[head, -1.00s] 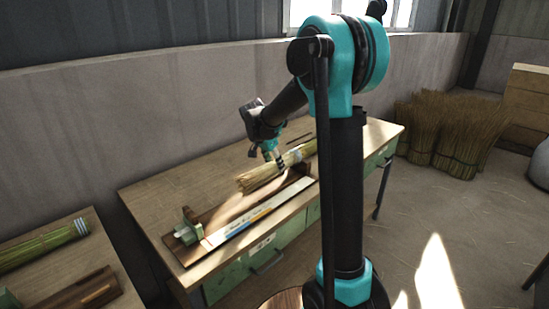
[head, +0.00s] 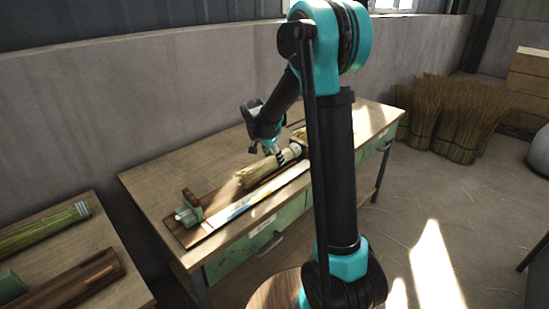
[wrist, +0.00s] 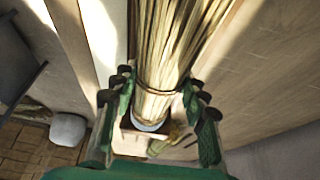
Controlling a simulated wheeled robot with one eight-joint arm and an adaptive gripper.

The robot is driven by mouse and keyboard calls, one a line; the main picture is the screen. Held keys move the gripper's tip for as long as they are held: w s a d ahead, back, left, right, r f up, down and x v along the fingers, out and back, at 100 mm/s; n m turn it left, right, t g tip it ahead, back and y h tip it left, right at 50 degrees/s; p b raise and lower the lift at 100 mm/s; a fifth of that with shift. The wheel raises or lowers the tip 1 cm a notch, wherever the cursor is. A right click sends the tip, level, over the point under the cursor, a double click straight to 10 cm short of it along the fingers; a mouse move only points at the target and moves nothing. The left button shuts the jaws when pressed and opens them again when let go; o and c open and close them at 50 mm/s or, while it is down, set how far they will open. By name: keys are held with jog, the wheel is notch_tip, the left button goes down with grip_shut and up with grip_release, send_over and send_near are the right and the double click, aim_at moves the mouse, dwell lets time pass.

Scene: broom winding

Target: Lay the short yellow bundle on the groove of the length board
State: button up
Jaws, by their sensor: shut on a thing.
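The short yellow bundle (head: 268,168) is a pale straw bundle with a binding, lying lengthwise over the length board (head: 205,229) on the bench. In the wrist view the bundle (wrist: 180,45) runs between the fingers of my gripper (wrist: 158,108), which is shut on it. My gripper (head: 275,150) also shows in the head view, above the bundle. The bundle lines up with the board and looks very low over or on it; I cannot tell whether it touches the groove. The white scale strip (head: 255,203) runs along the board's front side.
A green stop block (head: 188,208) stands at the board's left end. A second bench at the left holds a green bundle (head: 40,230) and a dark wooden board (head: 70,280). Straw sheaves (head: 445,115) stand on the floor at the right. Bare bench top lies behind the board.

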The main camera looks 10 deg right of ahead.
jog(key=o, duration=1.2)
jog(key=shift+o, duration=0.2)
jog(key=shift+r, duration=0.1)
jog(key=v, duration=1.2)
